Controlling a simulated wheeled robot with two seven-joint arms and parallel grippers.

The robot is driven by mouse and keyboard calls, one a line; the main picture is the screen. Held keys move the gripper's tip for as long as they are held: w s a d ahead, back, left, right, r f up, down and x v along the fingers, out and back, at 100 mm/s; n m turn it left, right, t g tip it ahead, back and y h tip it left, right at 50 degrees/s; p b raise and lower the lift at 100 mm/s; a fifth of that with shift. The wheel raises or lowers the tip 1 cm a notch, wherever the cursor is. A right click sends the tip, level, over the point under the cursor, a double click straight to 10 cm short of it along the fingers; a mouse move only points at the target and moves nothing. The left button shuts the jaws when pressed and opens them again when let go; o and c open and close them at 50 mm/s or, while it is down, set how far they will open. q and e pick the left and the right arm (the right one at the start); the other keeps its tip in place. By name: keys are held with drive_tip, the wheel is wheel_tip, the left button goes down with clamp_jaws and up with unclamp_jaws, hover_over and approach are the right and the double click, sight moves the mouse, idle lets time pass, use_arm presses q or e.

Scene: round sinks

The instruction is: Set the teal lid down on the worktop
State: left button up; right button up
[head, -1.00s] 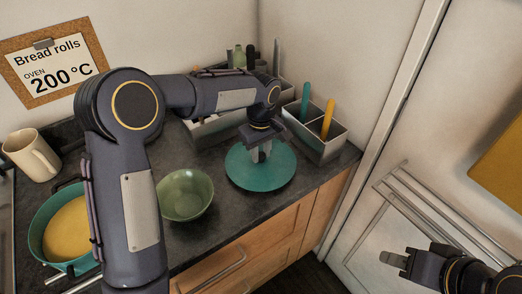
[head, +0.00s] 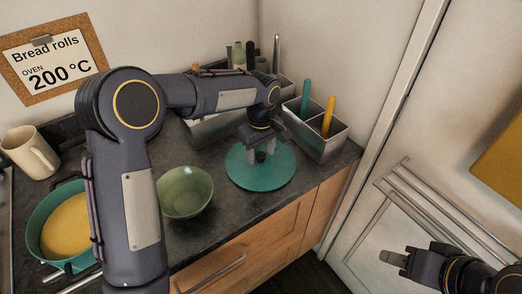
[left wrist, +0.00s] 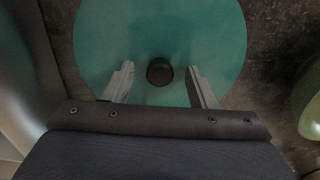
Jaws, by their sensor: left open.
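The round teal lid (head: 260,178) lies flat on the dark worktop (head: 226,214) near its front right, right of the green bowl. My left gripper (head: 261,155) is open above the lid. In the left wrist view its fingers (left wrist: 160,84) stand apart on both sides of the knob with gaps. My right gripper (head: 393,258) is at the lower right, away from the worktop; its fingers appear in side view, so its opening cannot be told.
A green bowl (head: 185,192) stands left of the lid. A teal pot (head: 47,265) with yellow contents and a cream mug (head: 29,151) are at the left. Metal bins (head: 318,138) with utensils stand behind the lid.

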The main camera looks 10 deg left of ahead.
use_arm(q)
wheel_tip(320, 180, up, 8)
drive_tip(key=shift+f, duration=0.1)
idle(0.4)
